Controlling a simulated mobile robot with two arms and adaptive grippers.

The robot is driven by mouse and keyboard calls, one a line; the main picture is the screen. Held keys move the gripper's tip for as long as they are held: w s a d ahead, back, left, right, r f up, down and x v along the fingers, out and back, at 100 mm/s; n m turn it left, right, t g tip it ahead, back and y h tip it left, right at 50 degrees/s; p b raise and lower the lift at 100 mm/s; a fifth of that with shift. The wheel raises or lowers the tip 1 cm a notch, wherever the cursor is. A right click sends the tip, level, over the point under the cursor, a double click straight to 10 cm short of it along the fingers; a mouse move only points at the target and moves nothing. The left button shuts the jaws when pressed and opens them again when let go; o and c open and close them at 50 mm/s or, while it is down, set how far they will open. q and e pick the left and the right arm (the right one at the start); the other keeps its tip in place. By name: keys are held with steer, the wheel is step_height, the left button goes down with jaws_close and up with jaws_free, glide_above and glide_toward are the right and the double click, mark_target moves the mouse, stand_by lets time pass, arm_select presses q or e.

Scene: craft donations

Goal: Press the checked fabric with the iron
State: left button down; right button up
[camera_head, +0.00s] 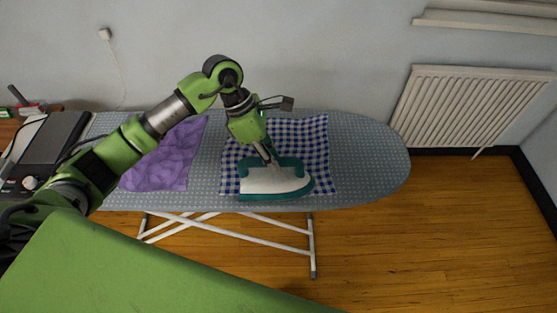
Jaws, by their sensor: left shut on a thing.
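The blue-and-white checked fabric (304,139) lies flat on the ironing board (368,160). The white and teal iron (277,181) is over the front part of the fabric, near the board's front edge, with its tip to the right. It looks level and appears to rest on the fabric, though its underside is hidden. My left gripper (270,161) comes from above and is shut on the iron's handle. The arm hides part of the fabric's back left. My right gripper is not in view.
A purple fabric (168,163) lies on the board left of the checked one, partly behind my arm. A dark device with a knob (47,147) stands at the far left. The board's right end is clear. A radiator (470,107) is on the wall at right.

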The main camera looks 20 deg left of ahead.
mark_target(242, 160)
arm_select(q)
steer(key=shift+s+a+f+b, duration=0.1)
steer(key=shift+s+a+b, duration=0.3)
steer(key=shift+a, duration=0.8)
steer(key=shift+s+a+b, duration=0.35)
steer(key=shift+s+a, duration=0.05)
steer(key=shift+a, duration=0.75)
steer(key=shift+s+a+f+b, duration=0.1)
steer(key=shift+s+a+b, duration=0.3)
steer(key=shift+a, duration=0.8)
steer(key=s+a+b, duration=0.2)
steer(key=a, duration=0.5)
steer(key=shift+s+a+r+b, duration=0.15)
steer(key=shift+s+b, duration=0.05)
steer(key=shift+b, duration=0.15)
step_height(242, 160, up, 12)
steer(key=p, duration=0.7)
steer(key=shift+w+r, duration=0.15)
